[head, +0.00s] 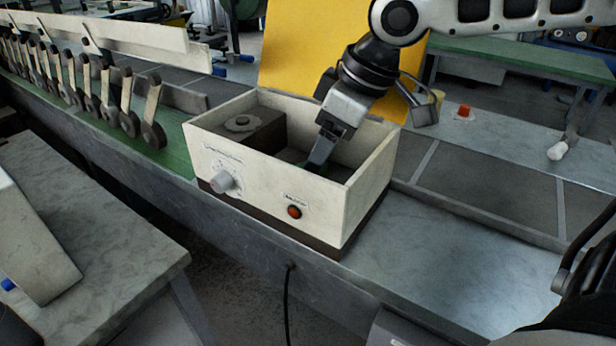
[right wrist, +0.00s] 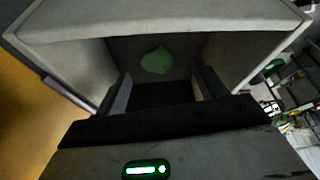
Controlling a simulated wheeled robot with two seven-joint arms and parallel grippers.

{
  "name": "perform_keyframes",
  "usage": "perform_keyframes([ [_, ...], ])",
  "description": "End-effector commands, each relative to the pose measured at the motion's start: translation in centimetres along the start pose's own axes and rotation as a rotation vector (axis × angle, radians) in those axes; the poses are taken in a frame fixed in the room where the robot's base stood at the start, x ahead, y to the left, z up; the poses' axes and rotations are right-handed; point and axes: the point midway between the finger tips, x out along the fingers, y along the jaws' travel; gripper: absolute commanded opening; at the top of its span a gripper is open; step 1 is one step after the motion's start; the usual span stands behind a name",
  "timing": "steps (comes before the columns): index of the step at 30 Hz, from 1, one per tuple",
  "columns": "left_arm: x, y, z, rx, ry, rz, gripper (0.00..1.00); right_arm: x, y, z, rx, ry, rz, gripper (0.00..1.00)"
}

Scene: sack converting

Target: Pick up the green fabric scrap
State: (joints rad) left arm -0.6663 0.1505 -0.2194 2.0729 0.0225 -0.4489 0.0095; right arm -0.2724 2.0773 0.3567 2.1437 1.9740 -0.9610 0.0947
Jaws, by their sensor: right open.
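The green fabric scrap (right wrist: 157,60) lies crumpled on the dark floor of an open box, seen in the right wrist view. In the head view the scrap is mostly hidden behind my gripper and the box wall. My right gripper (head: 318,165) points down into the right part of the cream box (head: 268,194). In the right wrist view its two fingers (right wrist: 163,88) stand wide apart with nothing between them, and the scrap shows beyond their tips. My left gripper is not in view.
The box has a grey knob (head: 223,181) and an orange button (head: 294,212) on its front. A dark block (head: 240,124) fills its left part. A yellow panel (head: 300,50) stands behind. The metal bench (head: 450,260) at right is clear.

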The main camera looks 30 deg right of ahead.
Motion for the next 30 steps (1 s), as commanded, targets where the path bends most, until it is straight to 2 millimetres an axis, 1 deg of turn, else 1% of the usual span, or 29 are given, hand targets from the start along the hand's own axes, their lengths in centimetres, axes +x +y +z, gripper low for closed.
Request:
perform_keyframes([
  [4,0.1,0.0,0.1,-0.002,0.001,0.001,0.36,1.2,0.1,0.0,0.001,-0.003,-0.001,0.71],
  [9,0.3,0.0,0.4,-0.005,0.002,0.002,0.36,3.9,0.2,-0.2,-0.002,-0.005,0.0,0.71],
  [12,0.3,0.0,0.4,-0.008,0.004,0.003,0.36,5.0,0.2,-0.2,-0.001,-0.002,0.0,0.71],
  [15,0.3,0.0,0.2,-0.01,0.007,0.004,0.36,5.4,0.2,-0.3,0.0,0.001,-0.001,0.71],
  [21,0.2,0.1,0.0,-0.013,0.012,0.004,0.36,5.3,0.2,-0.3,0.0,0.002,0.0,0.71],
  [23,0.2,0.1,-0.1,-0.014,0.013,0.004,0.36,5.3,0.2,-0.3,0.0,0.002,0.0,0.54],
  [24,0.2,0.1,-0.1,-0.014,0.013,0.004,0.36,5.3,0.2,-0.3,0.0,0.002,0.0,0.43],
  [26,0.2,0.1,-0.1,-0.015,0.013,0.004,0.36,5.3,0.2,-0.3,0.0,0.002,0.0,0.26],
  [27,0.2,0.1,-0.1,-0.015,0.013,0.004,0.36,5.3,0.2,-0.3,0.0,0.002,0.0,0.23],
  [30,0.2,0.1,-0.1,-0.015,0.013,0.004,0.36,5.3,0.2,-0.3,0.0,0.002,0.0,0.23],
])
